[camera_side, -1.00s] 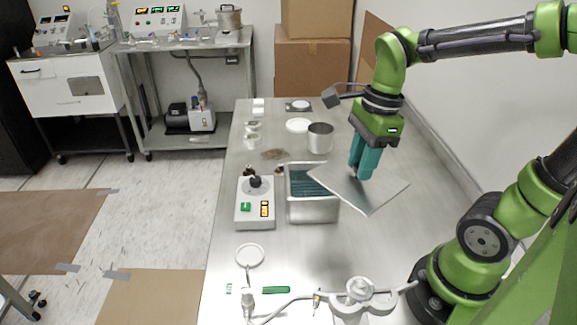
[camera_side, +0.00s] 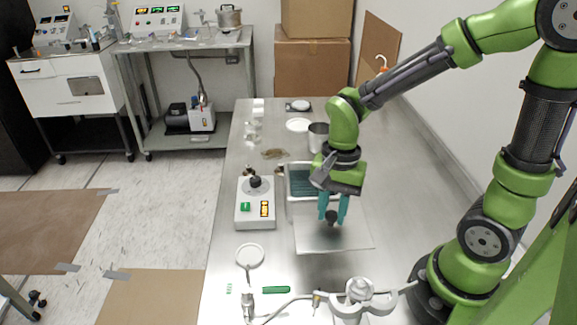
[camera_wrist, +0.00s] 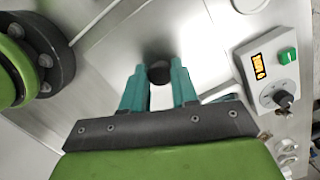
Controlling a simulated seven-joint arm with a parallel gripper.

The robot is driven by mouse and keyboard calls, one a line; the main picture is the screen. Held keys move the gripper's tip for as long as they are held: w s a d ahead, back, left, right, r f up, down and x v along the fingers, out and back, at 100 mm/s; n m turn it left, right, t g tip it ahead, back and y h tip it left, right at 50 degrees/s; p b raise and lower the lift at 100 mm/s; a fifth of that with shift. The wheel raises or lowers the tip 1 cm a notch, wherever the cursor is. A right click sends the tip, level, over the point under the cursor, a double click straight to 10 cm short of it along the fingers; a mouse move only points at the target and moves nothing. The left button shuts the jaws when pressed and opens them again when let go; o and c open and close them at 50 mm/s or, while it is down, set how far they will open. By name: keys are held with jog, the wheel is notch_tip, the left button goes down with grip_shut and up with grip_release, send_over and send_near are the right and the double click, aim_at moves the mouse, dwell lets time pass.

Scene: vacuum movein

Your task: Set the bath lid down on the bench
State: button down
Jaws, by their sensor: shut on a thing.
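The bath lid (camera_side: 350,242) is a flat grey metal plate with a dark round knob (camera_side: 331,216). My gripper (camera_side: 333,212) has its teal fingers pointing down, shut on the knob. In the wrist view the knob (camera_wrist: 160,73) sits between the fingertips, with the plate around it. The lid looks about level, in front of the open bath (camera_side: 298,208), low over the bench (camera_side: 390,210). I cannot tell whether its underside touches the bench. The bath is a metal tank with a dark teal inside, partly hidden by my arm and the lid.
A control box (camera_side: 243,213) with a dial stands left of the bath. A white ring (camera_side: 249,257), a green piece (camera_side: 276,290) and a white stand (camera_side: 355,290) lie toward the front. A metal pot (camera_side: 318,137) stands behind the bath. The bench right of the lid is clear.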

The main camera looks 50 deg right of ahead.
notch_tip(320, 180, down, 9)
jog(key=shift+r, duration=0.15)
dwell(0.4)
jog(key=c, duration=0.9)
grip_release()
jog(key=shift+o, duration=0.2)
